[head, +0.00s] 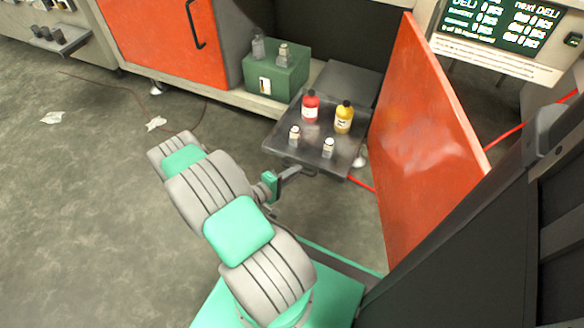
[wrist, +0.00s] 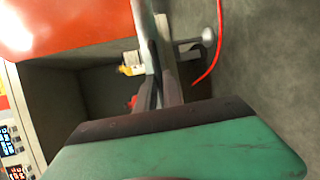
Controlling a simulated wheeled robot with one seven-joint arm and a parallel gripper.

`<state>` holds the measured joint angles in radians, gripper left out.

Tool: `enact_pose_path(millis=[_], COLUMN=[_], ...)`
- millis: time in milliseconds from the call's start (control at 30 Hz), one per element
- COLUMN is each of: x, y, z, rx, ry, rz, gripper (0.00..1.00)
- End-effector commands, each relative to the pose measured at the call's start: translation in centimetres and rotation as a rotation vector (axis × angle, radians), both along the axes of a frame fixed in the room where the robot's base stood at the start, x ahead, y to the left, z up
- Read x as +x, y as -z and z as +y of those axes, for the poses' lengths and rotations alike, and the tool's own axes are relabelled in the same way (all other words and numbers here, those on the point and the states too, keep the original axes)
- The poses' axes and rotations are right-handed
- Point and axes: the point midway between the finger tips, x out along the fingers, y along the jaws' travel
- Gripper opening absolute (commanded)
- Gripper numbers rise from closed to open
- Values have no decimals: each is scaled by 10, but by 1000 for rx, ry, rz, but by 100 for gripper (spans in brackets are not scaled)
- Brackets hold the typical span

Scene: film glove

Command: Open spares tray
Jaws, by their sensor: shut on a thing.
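The spares tray (head: 275,142) is a dark flat tray that sticks out of the open cabinet. A red bottle (head: 310,106), a yellow bottle (head: 343,117) and two small pale bottles (head: 295,135) stand upright on it. My gripper (head: 294,171) is at the tray's front edge, shut on what seems to be its handle, which the fingers mostly hide. In the wrist view my gripper's dark fingers (wrist: 158,75) reach to the tray front. Parts of the yellow bottle (wrist: 131,69) and red bottle (wrist: 132,102) show beyond them.
An orange cabinet door (head: 420,130) stands open just right of the tray. A green box (head: 277,80) with grey bottles on top sits left of the tray. A red cable (head: 360,184) runs under the tray. The floor (head: 90,210) at left is mostly clear.

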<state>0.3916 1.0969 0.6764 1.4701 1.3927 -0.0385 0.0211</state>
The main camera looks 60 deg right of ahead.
Motion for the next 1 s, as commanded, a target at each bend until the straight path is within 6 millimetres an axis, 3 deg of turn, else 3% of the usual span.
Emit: enact_pose_path(millis=[267,300,533,833,1000], x=[0,0,1,3,15], y=[0,0,0,-1,-9], z=[1,1,1,5,31], rx=[1,1,1,1,1], ry=[1,1,-2,-4,-11], rz=[2,2,1,1,2], gripper=[0,13,32,32,32])
